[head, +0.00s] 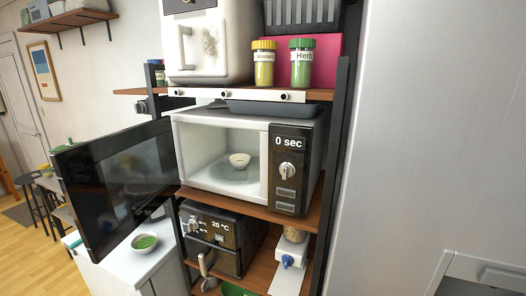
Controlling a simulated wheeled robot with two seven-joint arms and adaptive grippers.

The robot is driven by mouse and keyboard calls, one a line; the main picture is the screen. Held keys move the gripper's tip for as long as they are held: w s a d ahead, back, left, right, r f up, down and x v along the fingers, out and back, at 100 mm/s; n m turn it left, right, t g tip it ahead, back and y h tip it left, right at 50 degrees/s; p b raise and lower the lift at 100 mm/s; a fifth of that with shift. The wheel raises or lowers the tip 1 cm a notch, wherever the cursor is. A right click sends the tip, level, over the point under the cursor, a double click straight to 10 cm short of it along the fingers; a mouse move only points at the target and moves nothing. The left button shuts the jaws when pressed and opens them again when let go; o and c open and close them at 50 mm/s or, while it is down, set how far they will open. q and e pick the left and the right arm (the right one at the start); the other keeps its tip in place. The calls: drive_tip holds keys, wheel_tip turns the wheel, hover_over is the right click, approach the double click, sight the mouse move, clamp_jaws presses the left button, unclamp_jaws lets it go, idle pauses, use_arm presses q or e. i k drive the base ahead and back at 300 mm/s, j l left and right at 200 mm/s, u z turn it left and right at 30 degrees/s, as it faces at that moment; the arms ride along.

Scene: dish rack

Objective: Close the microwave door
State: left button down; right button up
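The microwave (278,120) stands on a wooden shelf in the middle of the head view. Its dark door (115,180) is swung wide open to the left, hinged at the left side of the body. The control panel on the right reads "0 sec", with a knob (288,171) below. Neither of my grippers is in view.
A bowl of green food (145,242) stands on a white counter (128,268) below the door. A toaster oven (213,236) is on the shelf below. Jars (301,64) and a white appliance (208,45) are above. A pale panel (430,130) fills the right side.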

sight(137, 171)
drive_tip(key=i+j+z, duration=0.25)
drive_tip(key=j, duration=0.7)
drive_tip(key=i+j+z, duration=0.1)
drive_tip(key=j+z, duration=0.15)
drive_tip(key=j, duration=0.7)
drive_tip(key=j+z, duration=0.25)
drive_tip(key=j, duration=0.75)
drive_tip(key=i, duration=0.05)
